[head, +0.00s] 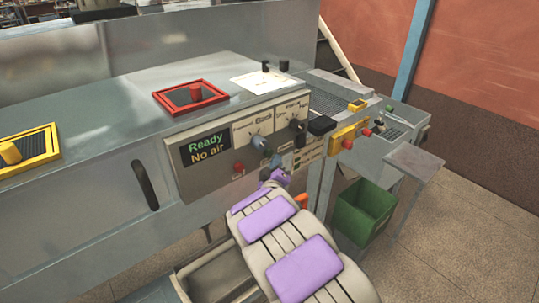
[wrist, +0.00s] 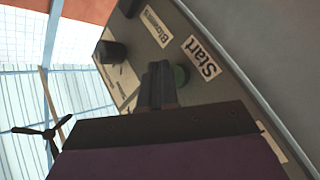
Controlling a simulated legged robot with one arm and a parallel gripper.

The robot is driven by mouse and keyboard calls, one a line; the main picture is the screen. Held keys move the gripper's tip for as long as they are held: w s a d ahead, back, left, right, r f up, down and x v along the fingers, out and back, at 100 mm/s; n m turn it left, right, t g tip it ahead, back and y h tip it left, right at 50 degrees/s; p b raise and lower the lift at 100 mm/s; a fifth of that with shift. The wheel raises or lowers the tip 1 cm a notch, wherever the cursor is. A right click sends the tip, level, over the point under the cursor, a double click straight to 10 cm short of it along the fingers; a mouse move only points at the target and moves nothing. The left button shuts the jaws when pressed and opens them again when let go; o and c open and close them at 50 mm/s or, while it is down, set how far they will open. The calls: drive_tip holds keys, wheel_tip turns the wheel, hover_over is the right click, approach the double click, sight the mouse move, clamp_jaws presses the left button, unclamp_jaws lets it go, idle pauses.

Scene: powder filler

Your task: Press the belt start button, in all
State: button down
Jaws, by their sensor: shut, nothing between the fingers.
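The control panel (head: 215,170) is on the front of the grey machine in the head view. My gripper (head: 276,172) is raised against the lower right of its face. In the wrist view my gripper (wrist: 159,80) is shut and empty, its dark fingertips close beside a round green button (wrist: 181,75). A label reading "Start" (wrist: 203,60) is right of that button. I cannot tell whether the fingertips touch the button. In the head view I cannot make out the green button behind my gripper. The panel's display (head: 207,147) reads "Ready" and "No air".
A red button (head: 238,167) and a selector knob (head: 258,141) are left of my gripper. A yellow box with red buttons (head: 348,136) sticks out to the right. A green bin (head: 362,211) stands lower right. The wrist view shows a black knob (wrist: 113,51) and "Blowers" label (wrist: 158,28).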

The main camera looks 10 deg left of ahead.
drive_tip(key=shift+a+r, duration=0.1)
drive_tip(key=shift+a, duration=0.05)
idle(0.3)
drive_tip(key=shift+w+a+p, duration=0.15)
drive_tip(key=shift+w+p, duration=0.05)
drive_tip(key=shift+p, duration=0.1)
drive_tip(key=shift+w+a, duration=0.3)
drive_tip(key=shift+a, duration=0.1)
idle(0.7)
drive_tip(key=shift+s+d, duration=0.15)
idle(0.3)
drive_tip(key=shift+s+d, duration=0.45)
drive_tip(key=shift+d, duration=0.1)
drive_tip(key=shift+d, duration=0.1)
drive_tip(key=shift+s+d+b, duration=0.2)
drive_tip(key=shift+s+d, duration=0.6)
drive_tip(key=shift+d, duration=0.15)
drive_tip(key=shift+s+d+b, duration=0.15)
drive_tip(key=shift+s+d, duration=0.6)
drive_tip(key=shift+d, duration=0.2)
